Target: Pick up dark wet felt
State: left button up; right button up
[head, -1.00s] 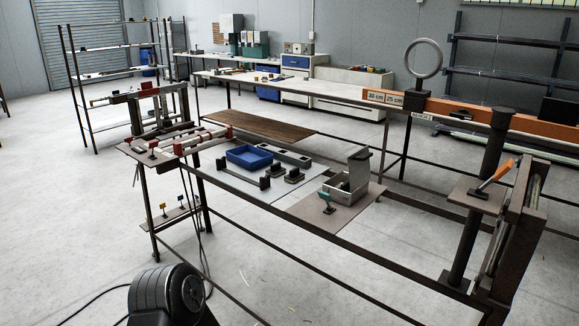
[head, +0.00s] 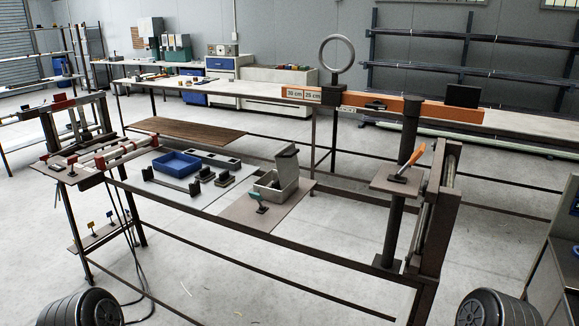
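I cannot make out the dark wet felt for certain. Small dark pieces (head: 223,179) lie on the grey mat of the near bench, too small to name. An open grey metal box (head: 272,192) with a raised lid stands on the brown board (head: 240,212) to their right; its inside is mostly hidden. A small teal-handled tool (head: 257,197) is at the box's front. Neither gripper is in view; only rounded dark parts of my own arms show at the bottom left and bottom right.
A blue tray (head: 177,163) sits on the bench left of the box. An orange beam (head: 408,103) with a ring spans behind. An orange-handled tool (head: 413,163) rests on a small shelf (head: 398,183) by the right post. Floor is clear in front.

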aim_at(275, 186)
jog(key=z, duration=0.35)
jog(key=j+z, duration=1)
jog(key=j, duration=0.45)
jog(key=k+j+z, duration=0.1)
jog(key=j, duration=0.35)
jog(key=k+j, duration=0.15)
jog(key=j, duration=0.3)
